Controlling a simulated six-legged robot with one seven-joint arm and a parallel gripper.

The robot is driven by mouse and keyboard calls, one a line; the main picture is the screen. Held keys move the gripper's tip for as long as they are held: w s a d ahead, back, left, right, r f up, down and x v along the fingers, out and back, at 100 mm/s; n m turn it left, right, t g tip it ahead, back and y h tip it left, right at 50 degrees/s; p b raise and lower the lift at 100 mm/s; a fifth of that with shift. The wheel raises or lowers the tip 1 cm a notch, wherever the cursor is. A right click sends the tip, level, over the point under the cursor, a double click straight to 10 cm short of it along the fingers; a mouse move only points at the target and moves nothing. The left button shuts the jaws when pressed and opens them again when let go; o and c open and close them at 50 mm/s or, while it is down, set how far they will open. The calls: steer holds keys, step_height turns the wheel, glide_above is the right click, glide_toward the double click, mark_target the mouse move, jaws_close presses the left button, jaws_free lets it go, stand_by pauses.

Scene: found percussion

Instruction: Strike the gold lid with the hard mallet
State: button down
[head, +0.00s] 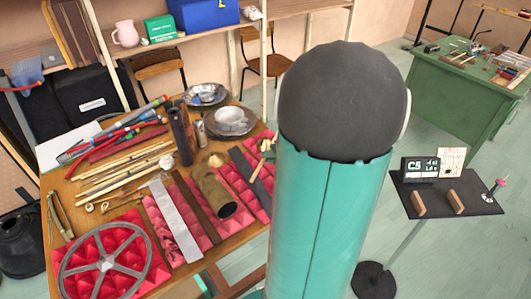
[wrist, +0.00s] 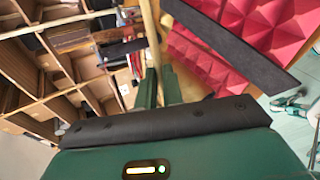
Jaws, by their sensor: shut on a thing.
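In the wrist view, my gripper (wrist: 159,82) has its green fingers shut on a thin, pale wooden stick (wrist: 151,30), which looks like the hard mallet's handle. The stick runs up out of the picture, and its head does not show there. My large teal arm hides the area right of the table's middle in the head view.
The wooden table holds red foam pads (head: 117,242), a spoked metal wheel (head: 105,267), flat bars (head: 174,222), a rusty tube (head: 214,192), sticks and dishes (head: 231,122). A music stand (head: 448,202) and a green bench (head: 462,85) stand right. A shelf runs behind.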

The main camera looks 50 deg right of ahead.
steer(key=shift+s+a, duration=0.1)
steer(key=shift+a, duration=0.05)
steer(key=shift+a+r, duration=0.1)
steer(key=shift+a, duration=0.05)
steer(key=f, duration=0.1)
steer(key=w+f, duration=0.1)
steer(key=f, duration=0.1)
steer(key=w+f, duration=0.1)
steer(key=shift+d+f, duration=0.25)
stand_by(0.4)
